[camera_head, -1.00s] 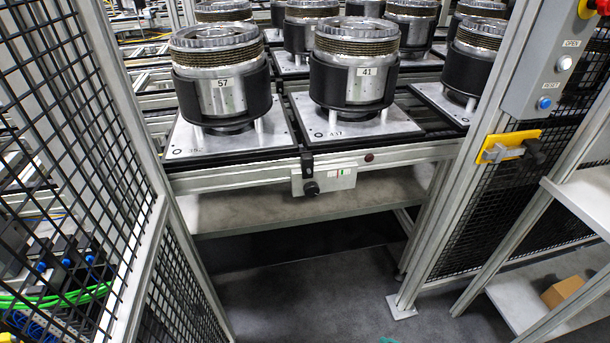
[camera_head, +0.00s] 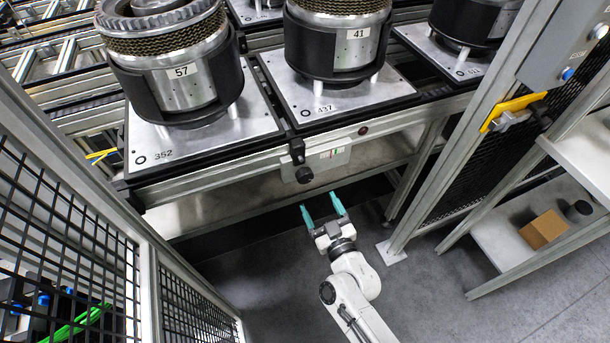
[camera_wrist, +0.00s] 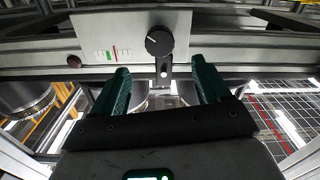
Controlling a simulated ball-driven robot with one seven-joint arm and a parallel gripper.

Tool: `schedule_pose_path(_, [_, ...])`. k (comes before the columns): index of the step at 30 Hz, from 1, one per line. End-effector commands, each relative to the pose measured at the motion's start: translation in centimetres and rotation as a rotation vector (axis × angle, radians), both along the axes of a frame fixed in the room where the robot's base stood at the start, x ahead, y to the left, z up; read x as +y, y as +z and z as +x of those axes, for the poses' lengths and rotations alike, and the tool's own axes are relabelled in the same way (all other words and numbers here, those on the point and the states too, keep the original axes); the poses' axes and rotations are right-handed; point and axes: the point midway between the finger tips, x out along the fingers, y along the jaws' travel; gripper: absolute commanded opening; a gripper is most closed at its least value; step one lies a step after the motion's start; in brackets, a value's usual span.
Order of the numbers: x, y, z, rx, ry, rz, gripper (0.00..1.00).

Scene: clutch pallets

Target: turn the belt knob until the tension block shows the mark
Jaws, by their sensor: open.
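The belt knob (camera_head: 304,175) is a round black knob on a pale plate (camera_head: 327,163) fixed to the front rail of the conveyor. In the wrist view the knob (camera_wrist: 159,41) shows a light pointer line aimed up and left. Beside it on the plate is a scale (camera_wrist: 112,53) with green and red marks; which one is the tension block I cannot tell. My gripper (camera_head: 322,207) is open and empty, with teal fingers pointing toward the rail, in front of the knob and apart from it. In the wrist view its fingers (camera_wrist: 162,88) lie below the knob, one to each side.
Pallets with drums numbered 57 (camera_head: 182,72) and 41 (camera_head: 357,34) stand on the conveyor above the rail. A black mesh fence (camera_head: 70,230) is at left. A post (camera_head: 455,130) and shelf with a cardboard box (camera_head: 544,229) are at right. Floor between is clear.

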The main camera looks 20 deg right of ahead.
Motion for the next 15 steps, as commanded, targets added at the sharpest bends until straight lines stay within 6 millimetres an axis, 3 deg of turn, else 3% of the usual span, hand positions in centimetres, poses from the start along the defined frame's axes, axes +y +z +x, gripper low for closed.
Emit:
schedule_pose_path(9, [0.0,0.1,5.9,-0.002,0.0,0.0,0.76])
schedule_pose_path(15, [0.0,0.0,8.2,-0.001,0.0,0.001,0.76])
